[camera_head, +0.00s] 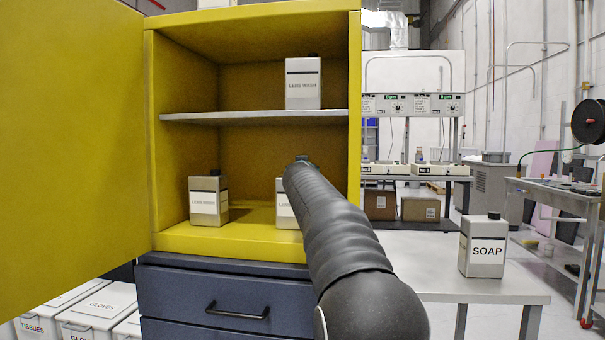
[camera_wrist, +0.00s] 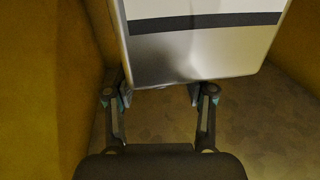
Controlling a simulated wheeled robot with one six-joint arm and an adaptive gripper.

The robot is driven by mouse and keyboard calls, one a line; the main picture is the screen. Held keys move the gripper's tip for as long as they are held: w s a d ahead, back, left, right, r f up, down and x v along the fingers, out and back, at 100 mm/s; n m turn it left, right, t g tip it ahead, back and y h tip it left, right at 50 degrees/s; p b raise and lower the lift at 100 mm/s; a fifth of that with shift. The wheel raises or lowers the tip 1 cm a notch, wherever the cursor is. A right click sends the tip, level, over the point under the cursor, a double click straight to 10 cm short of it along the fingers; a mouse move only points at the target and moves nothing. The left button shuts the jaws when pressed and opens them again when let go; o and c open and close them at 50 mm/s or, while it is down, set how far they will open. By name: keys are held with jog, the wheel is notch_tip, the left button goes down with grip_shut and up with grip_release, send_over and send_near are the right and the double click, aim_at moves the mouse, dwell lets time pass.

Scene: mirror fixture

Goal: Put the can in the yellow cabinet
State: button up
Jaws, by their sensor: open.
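The yellow cabinet (camera_head: 235,85) stands open in the head view, its door swung to the left. A light box-shaped can (camera_head: 286,207) is on its floor at the right, partly hidden behind my arm. My arm reaches into the cabinet and hides most of my gripper in the head view. In the wrist view my gripper (camera_wrist: 160,97) is open. A pale can (camera_wrist: 195,60) with a dark stripe is right in front of it, offset to the right and slightly turned. I cannot tell whether the fingertips touch it.
Another can (camera_head: 208,202) stands on the cabinet floor at the left, and one (camera_head: 303,83) on the shelf (camera_head: 250,116). A SOAP container (camera_head: 482,245) stands on the table (camera_head: 450,262) at the right. Dark drawers (camera_head: 222,306) are below the cabinet.

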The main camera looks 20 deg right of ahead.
jog(key=b+v, duration=0.1)
jog(key=v, duration=1.1)
jog(key=s+a+f+n+t+y, duration=0.2)
jog(key=s+a+n+y, duration=0.3)
jog(key=a, duration=0.6)
jog(key=s+a+f+n+g+y, duration=0.2)
jog(key=s+a+f+g+y, duration=0.25)
jog(key=s+a+f, duration=0.55)
jog(key=s+d+f+m+g+h, duration=0.2)
jog(key=s+f+g, duration=0.6)
jog(key=s+f, duration=1.6)
jog(key=shift+d+f, duration=0.65)
jog(key=shift+f, duration=0.25)
